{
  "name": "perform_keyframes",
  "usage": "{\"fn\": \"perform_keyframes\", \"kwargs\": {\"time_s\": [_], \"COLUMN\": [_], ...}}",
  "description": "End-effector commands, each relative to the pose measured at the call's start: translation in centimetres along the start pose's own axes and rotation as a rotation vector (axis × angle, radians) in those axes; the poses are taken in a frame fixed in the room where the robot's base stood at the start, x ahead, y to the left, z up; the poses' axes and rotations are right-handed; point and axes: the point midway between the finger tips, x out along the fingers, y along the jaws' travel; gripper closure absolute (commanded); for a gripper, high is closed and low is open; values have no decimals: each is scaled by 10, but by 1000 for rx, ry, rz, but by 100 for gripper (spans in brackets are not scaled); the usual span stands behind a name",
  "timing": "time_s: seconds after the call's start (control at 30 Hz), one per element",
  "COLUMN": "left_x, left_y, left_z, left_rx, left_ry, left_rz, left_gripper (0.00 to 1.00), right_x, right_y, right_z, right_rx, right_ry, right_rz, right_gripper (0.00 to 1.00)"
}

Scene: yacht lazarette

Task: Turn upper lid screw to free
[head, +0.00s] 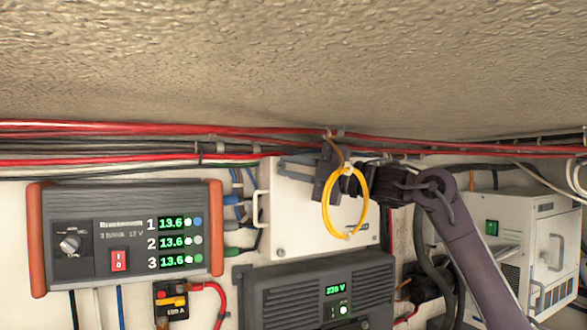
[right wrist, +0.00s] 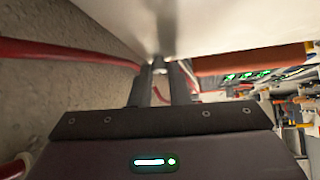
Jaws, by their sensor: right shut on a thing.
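A white box with a flat lid (head: 290,225) is mounted on the wall in the middle of the head view. My right gripper (head: 287,167) reaches across the upper part of the lid from the right. In the right wrist view its two dark fingers (right wrist: 160,80) are shut around a small light screw head (right wrist: 159,64) beside the lid's white face (right wrist: 215,25). The fingers hide most of the screw, so its turn angle cannot be told. My left gripper is in neither view.
A yellow cable loop (head: 326,215) hangs in front of the lid, close to my right gripper. Red cables (head: 240,133) run above. A charger with orange ends (head: 130,235) is left, a dark unit (head: 290,292) below, a white ventilated box (head: 540,240) right.

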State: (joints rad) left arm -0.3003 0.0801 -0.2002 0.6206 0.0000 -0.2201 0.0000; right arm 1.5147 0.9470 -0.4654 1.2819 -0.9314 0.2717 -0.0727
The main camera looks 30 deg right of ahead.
Motion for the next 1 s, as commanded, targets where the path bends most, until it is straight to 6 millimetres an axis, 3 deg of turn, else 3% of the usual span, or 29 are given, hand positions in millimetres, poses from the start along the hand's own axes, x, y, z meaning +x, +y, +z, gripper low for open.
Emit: {"fn": "perform_keyframes", "kwargs": {"time_s": [0.07,0.1,0.23,0.57,1.0], "left_x": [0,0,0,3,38], "left_y": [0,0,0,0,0], "left_z": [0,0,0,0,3], "left_rx": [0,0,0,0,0], "left_ry": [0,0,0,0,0], "left_rz": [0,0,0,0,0], "left_gripper": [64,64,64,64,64], "right_x": [0,0,0,-3,-68], "right_y": [0,0,0,-1,-3], "right_z": [0,0,0,0,1], "right_rx": [0,0,0,1,0], "right_ry": [0,0,1,0,-1], "right_rz": [1,1,1,1,2], "right_gripper": [100,80,63,62,62]}}
